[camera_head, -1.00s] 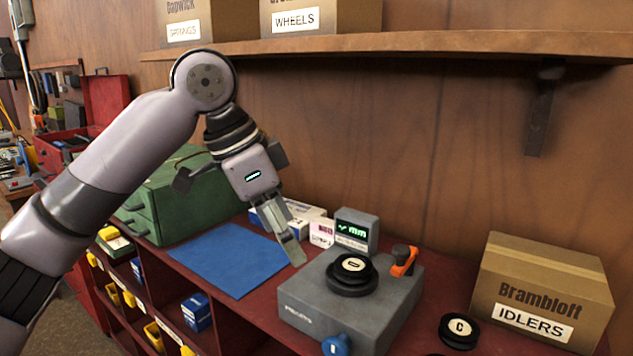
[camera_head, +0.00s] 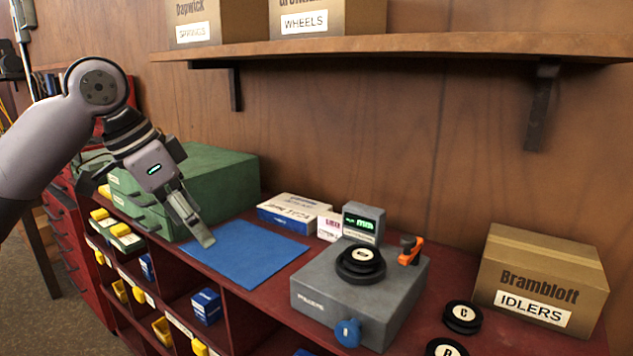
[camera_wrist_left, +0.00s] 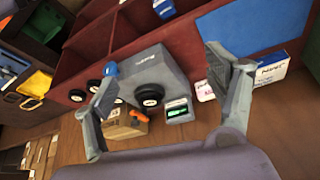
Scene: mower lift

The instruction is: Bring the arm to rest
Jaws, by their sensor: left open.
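My left arm comes in from the left in the head view. Its left gripper (camera_head: 205,238) hangs above the left part of the blue mat (camera_head: 252,262), fingers pointing down. In the left wrist view the left gripper (camera_wrist_left: 160,82) shows its two fingers spread wide with nothing held between them. The grey gauge block (camera_head: 335,290) carries a black pulley (camera_head: 361,262) and lies right of the gripper, apart from it. It also shows in the left wrist view between the fingers (camera_wrist_left: 150,70). My right gripper is in neither view.
A green drawer case (camera_head: 215,175) stands behind the gripper. A wooden shelf (camera_head: 400,46) with boxes runs above. An IDLERS carton (camera_head: 540,285) and loose pulleys (camera_head: 462,316) are at the right. Open cubbies with bins (camera_head: 207,305) line the bench front.

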